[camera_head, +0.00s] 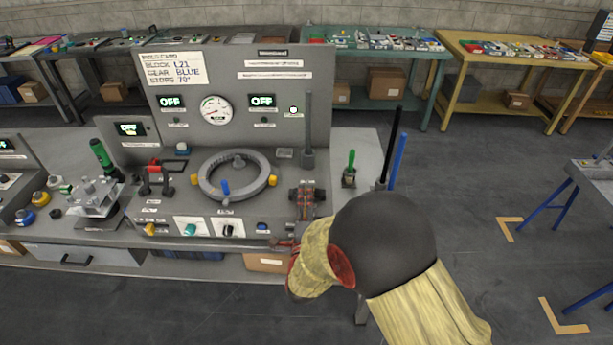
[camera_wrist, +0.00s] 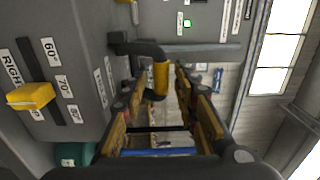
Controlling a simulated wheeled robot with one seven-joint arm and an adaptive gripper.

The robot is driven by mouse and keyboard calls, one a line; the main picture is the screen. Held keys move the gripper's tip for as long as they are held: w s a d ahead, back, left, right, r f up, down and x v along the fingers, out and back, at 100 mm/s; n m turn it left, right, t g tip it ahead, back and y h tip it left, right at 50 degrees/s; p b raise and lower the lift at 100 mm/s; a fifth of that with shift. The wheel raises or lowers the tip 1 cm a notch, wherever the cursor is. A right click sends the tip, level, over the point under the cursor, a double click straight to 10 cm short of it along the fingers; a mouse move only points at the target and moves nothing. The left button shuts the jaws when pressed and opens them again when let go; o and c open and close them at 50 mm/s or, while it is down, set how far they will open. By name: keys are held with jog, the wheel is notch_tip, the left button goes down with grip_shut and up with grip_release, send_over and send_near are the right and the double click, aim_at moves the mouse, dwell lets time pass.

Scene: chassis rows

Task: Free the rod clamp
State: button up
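A grey upright rod (camera_head: 308,120) stands at the right end of the grey console, with a wider dark base. In the wrist view the rod (camera_wrist: 205,53) lies sideways near a dark bent lever (camera_wrist: 130,46) with a yellow grip (camera_wrist: 161,77). This lever seems to be the rod clamp; no label confirms it. My gripper (camera_head: 306,195) is in front of the rod's foot and hides the lever in the head view. In the wrist view the open fingers of my gripper (camera_wrist: 158,84) stand either side of the yellow grip. Contact cannot be told.
A ring-shaped wheel (camera_head: 237,176) with yellow and blue knobs is left of my gripper. A green-handled tool (camera_head: 350,168) and tall black (camera_head: 391,145) and blue (camera_head: 400,160) posts stand to the right. A yellow slider (camera_wrist: 30,96) beside angle marks shows in the wrist view.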

jog(key=shift+w+d+r+b, duration=0.1)
jog(key=shift+w+b, duration=0.2)
jog(key=shift+w, duration=1.65)
jog(key=shift+w+d+r+b, duration=0.1)
jog(key=shift+w+b, duration=0.2)
jog(key=shift+w, duration=1.65)
jog(key=c, duration=0.3)
jog(key=c, duration=0.4)
jog(key=shift+f, duration=0.15)
grip_shut()
